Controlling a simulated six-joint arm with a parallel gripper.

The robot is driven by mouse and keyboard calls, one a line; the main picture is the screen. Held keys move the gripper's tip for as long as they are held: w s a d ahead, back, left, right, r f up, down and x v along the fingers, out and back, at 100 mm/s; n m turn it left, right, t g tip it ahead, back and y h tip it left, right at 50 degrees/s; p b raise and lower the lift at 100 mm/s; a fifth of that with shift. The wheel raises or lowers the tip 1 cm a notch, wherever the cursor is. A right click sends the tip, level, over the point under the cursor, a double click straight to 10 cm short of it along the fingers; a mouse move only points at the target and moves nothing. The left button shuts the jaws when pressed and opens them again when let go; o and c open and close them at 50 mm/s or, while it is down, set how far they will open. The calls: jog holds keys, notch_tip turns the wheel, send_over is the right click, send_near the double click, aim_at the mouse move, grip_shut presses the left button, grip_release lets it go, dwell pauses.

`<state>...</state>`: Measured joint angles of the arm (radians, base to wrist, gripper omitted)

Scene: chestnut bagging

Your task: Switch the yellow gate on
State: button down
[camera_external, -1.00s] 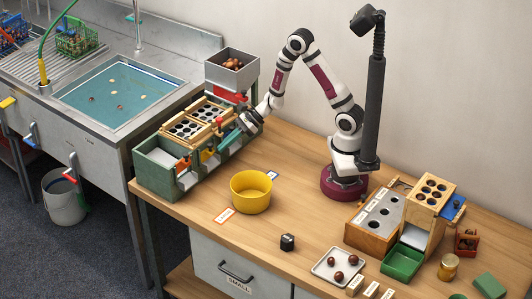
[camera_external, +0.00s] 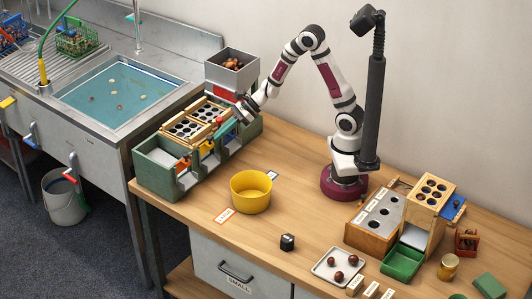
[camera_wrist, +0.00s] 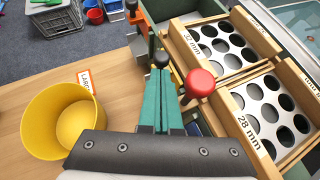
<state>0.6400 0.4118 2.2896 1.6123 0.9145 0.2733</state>
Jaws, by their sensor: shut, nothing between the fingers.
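The sorter, a green housing (camera_external: 158,172) with wooden-framed hole plates, stands at the left end of the table. The yellow gate (camera_external: 206,148) is a small yellow part on its front side; a yellow piece also shows just beyond my fingertips in the wrist view (camera_wrist: 161,58). My gripper (camera_external: 215,136), with teal fingers, is shut and empty over the front of the sorter, close to the yellow gate. In the wrist view my gripper (camera_wrist: 161,76) points at that yellow piece and partly hides it. I cannot tell whether they touch, nor the gate's position.
A red knob (camera_wrist: 200,83) stands right beside my fingers. An orange gate (camera_external: 183,164) is further left along the sorter. A yellow bowl (camera_external: 250,192) stands on the table in front. A grey bin of chestnuts (camera_external: 231,72) is behind.

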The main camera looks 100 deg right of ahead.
jog(key=s+d+r, duration=0.3)
jog(key=s, duration=0.7)
jog(key=shift+s+d, duration=0.2)
jog(key=shift+s, duration=0.2)
